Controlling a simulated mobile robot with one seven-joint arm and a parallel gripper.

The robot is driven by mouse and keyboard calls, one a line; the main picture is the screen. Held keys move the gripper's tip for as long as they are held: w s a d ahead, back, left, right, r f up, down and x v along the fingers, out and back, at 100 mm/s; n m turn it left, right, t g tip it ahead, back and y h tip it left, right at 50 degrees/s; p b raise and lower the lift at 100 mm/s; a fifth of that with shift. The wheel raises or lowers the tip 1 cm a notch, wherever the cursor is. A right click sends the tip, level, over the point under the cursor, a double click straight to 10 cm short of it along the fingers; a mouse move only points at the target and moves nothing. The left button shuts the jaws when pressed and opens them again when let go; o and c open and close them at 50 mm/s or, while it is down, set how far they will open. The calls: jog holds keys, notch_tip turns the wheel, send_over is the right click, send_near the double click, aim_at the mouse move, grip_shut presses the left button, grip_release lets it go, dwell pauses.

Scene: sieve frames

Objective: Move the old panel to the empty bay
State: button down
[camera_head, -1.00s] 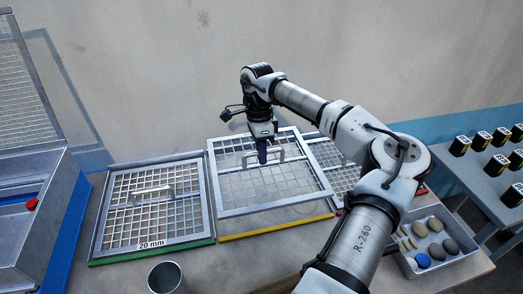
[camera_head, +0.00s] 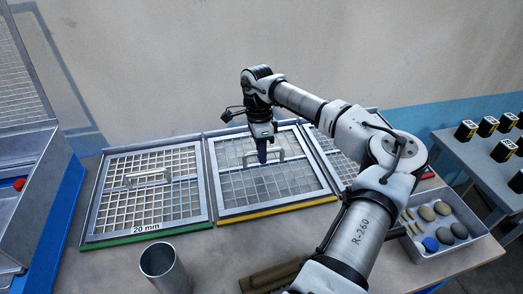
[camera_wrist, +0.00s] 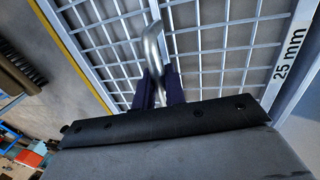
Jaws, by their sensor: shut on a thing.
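My gripper (camera_head: 262,158) is shut on the handle of a metal grid panel in the middle bay. The panel (camera_head: 236,179) lies flat within the yellow-edged bay (camera_head: 262,211), seated or very nearly so; a small gap underneath cannot be ruled out. In the wrist view the fingers (camera_wrist: 160,88) close around the bent handle (camera_wrist: 152,48), and the panel's frame reads "25 mm" (camera_wrist: 291,55). A "20 mm" panel (camera_head: 150,190) fills the green-edged left bay. The red-edged right bay holds another mesh panel (camera_head: 326,150), partly hidden by my arm.
A metal cup (camera_head: 163,266) stands in front of the left bay. A brown brush-like object (camera_head: 270,278) lies at the front, partly behind my arm. A tray of stones (camera_head: 462,252) is at right. A steel-and-blue machine (camera_head: 30,205) borders the left. Black blocks stand on a side table (camera_head: 455,150).

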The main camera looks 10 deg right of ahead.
jog(key=shift+r, duration=0.1)
jog(key=c, duration=1.4)
grip_release()
jog(key=shift+o, duration=0.2)
jog(key=b+v, duration=0.3)
jog(key=v, duration=1)
jog(key=shift+r, duration=0.4)
